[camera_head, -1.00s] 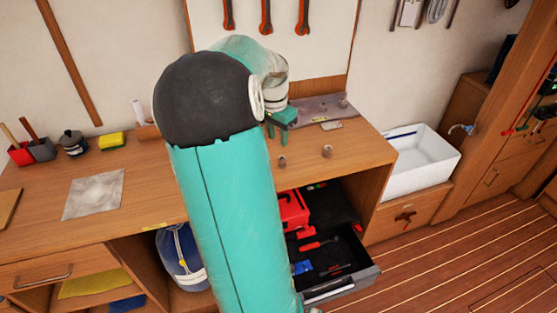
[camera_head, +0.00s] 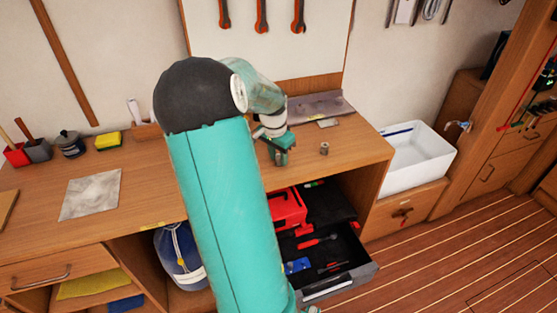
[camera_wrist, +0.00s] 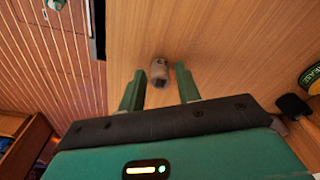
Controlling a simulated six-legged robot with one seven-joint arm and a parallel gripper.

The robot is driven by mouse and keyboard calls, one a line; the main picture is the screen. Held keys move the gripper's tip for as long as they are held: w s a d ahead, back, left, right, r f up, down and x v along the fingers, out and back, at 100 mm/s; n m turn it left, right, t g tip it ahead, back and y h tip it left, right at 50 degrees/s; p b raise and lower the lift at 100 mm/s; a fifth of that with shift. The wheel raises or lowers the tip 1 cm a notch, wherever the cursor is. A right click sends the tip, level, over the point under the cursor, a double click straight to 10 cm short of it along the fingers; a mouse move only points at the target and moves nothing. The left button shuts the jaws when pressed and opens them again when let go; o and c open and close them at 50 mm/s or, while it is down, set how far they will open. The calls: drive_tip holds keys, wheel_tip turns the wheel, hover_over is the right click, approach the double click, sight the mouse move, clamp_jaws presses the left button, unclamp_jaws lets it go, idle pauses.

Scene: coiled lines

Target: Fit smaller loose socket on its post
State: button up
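A small grey metal socket (camera_wrist: 159,70) stands on the wooden bench in the wrist view, between and slightly beyond the tips of my gripper (camera_wrist: 158,83). The two green fingers are spread, with a gap on each side of it. In the head view my gripper (camera_head: 280,157) is low over the bench, and its fingertips are partly hidden. A grey socket (camera_head: 324,148) stands on the bench to its right. I cannot tell whether it is the one in the wrist view, or which size it is. A grey plate (camera_head: 322,104) lies at the back; its posts are hard to make out.
An open drawer (camera_head: 345,268) with tools and a red box (camera_head: 288,210) juts out below the bench front. A white basin (camera_head: 415,160) is at the right. A small flat light piece (camera_head: 328,123) lies near the plate. The bench around the standing socket is clear.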

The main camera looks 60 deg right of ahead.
sight(278, 160)
clamp_jaws()
drive_tip(key=shift+r, duration=0.45)
idle(0.4)
drive_tip(key=shift+r, duration=1.05)
